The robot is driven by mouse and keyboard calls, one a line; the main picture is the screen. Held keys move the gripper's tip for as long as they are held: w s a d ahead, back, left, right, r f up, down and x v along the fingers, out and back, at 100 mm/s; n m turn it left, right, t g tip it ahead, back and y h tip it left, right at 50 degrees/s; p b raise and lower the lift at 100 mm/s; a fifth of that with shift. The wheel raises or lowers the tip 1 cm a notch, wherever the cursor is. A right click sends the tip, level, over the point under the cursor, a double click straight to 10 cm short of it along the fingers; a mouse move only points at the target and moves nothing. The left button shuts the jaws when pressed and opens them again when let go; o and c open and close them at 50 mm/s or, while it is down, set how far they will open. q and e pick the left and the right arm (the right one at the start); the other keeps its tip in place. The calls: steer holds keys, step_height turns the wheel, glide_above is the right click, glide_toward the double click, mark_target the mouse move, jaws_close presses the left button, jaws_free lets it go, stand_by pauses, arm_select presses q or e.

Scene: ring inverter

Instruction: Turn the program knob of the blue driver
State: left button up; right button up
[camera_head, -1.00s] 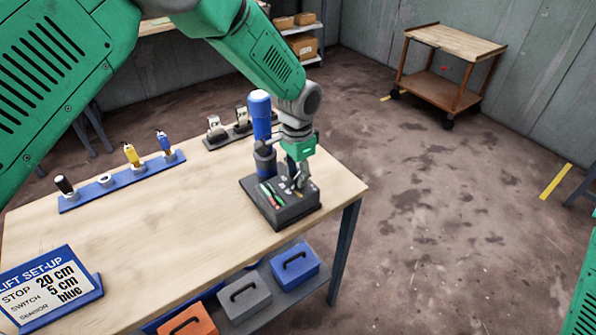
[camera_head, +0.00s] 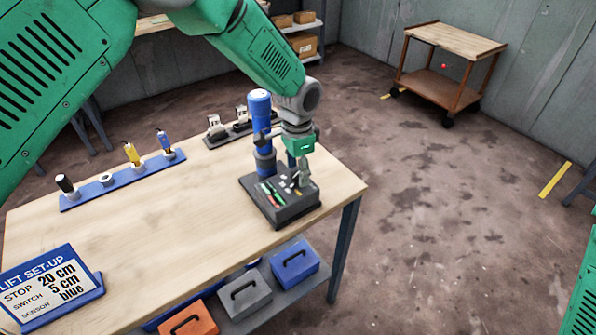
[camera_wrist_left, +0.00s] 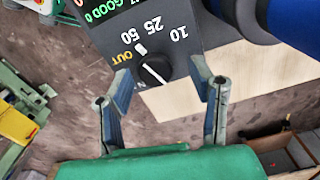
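The blue driver (camera_head: 259,108) stands upright on a dark control box (camera_head: 285,210) at the table's right end. Its blue body also fills the upper right of the left wrist view (camera_wrist_left: 295,22). The program knob (camera_wrist_left: 153,70) is small, round and dark with a white pointer, near the numbers 50, 25 and 10 and the yellow word OUT. My left gripper (camera_wrist_left: 162,72) is open, with one finger on each side of the knob and visible gaps to it. In the head view this gripper (camera_head: 300,180) points down over the box. My right gripper is not in view.
A blue rack (camera_head: 120,183) with several small tools lies to the left. A lift set-up sign (camera_head: 50,285) stands at the front left. Coloured cases, including a blue one (camera_head: 295,262), sit on a shelf below. The table's middle is clear.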

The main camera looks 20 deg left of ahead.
arm_select(q)
steer(key=shift+s+f, duration=0.1)
step_height(320, 180, up, 12)
stand_by(0.5)
